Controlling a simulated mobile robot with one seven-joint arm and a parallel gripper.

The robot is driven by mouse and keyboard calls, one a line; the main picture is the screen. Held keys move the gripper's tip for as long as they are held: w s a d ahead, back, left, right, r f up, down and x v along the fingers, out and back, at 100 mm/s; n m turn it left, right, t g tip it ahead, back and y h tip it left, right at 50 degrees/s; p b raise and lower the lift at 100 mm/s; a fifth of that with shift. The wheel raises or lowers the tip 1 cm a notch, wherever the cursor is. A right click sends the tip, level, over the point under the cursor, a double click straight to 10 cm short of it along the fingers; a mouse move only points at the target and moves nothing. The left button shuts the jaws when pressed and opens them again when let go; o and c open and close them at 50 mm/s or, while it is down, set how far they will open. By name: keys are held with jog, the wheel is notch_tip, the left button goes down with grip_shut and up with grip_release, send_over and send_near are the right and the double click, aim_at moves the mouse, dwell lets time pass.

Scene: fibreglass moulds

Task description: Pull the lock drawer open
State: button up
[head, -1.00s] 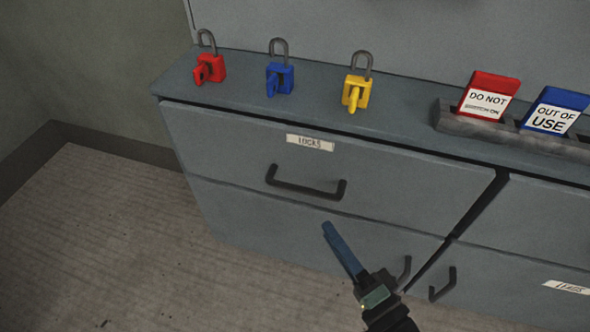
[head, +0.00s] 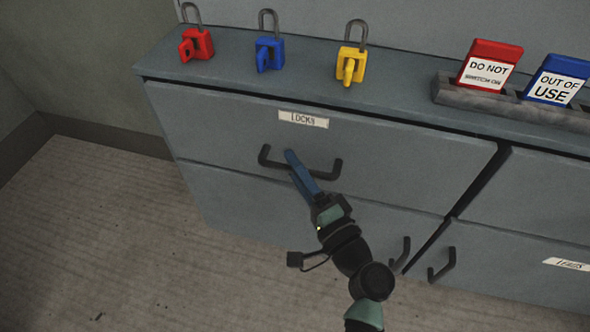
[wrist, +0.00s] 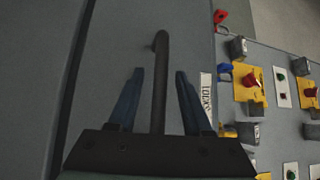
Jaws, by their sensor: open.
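The lock drawer (head: 400,155) is the upper left drawer of a grey cabinet, with a white "LOCKS" label (head: 303,119). It looks shut. Its dark bar handle (head: 328,173) runs across the front below the label. My gripper (head: 293,165) is at the handle, its blue fingers reaching over the bar near the middle. In the wrist view the handle (wrist: 160,80) runs between the two open fingers (wrist: 157,95), with a gap visible on both sides. The label (wrist: 206,92) shows beside the right finger.
Red (head: 197,44), blue (head: 269,53) and yellow (head: 350,62) padlocks stand on the cabinet top. A rack (head: 450,93) with red and blue tags is at the right. Other drawers have handles (head: 442,265) low right. Bare floor (head: 90,240) lies at left.

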jog(key=shift+w+a, duration=0.1)
jog(key=shift+w, duration=0.1)
jog(key=shift+c, duration=0.2)
grip_shut()
dwell(1.2)
